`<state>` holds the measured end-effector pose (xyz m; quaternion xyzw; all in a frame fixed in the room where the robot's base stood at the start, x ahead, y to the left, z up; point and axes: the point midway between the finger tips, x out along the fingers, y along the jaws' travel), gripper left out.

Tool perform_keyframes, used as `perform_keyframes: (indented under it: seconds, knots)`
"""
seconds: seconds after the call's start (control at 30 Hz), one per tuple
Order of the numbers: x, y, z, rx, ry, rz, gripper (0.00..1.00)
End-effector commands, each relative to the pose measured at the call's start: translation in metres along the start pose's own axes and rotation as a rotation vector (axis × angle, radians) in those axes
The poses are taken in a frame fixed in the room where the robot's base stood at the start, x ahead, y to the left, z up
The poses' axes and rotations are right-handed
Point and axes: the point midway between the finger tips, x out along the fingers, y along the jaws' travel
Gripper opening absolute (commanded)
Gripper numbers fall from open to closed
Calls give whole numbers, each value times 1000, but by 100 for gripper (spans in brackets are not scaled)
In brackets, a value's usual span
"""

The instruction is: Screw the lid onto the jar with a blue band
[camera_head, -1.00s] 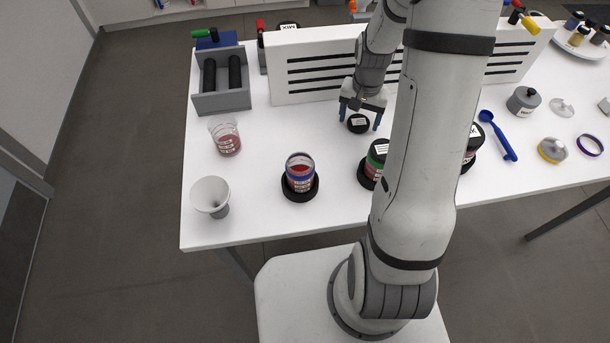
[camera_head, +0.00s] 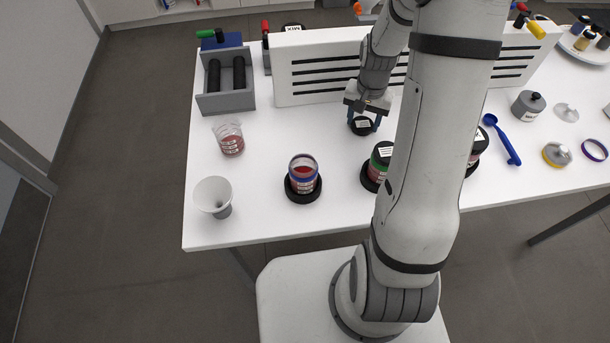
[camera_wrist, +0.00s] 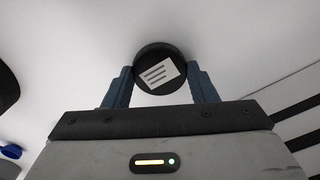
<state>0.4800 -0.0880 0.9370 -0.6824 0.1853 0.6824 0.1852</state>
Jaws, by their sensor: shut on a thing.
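The jar with a blue band (camera_head: 303,173) stands upright and open on a black round base, with red contents showing. A black lid (camera_head: 362,126) with a white label lies behind it and to the right, at table level. My gripper (camera_head: 364,120) is shut on this lid, with one blue finger on each side of it. In the wrist view the lid (camera_wrist: 160,70) sits between the two fingertips (camera_wrist: 161,82), label facing the camera. I cannot tell whether the lid still touches the table.
A jar with a green band (camera_head: 377,165) stands right of the blue-banded jar, partly behind my arm. A white slotted box (camera_head: 320,68) is behind the gripper. Table between lid and blue-banded jar is clear.

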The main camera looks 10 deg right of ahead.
Motion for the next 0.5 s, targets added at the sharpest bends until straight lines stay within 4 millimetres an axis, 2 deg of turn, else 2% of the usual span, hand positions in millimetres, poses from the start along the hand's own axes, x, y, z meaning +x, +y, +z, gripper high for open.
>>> perform_keyframes:
  seconds: [0.17,0.5]
  knots:
    - [-6,0,0,0,1,0,24]
    - [-34,0,0,-1,1,0,24]
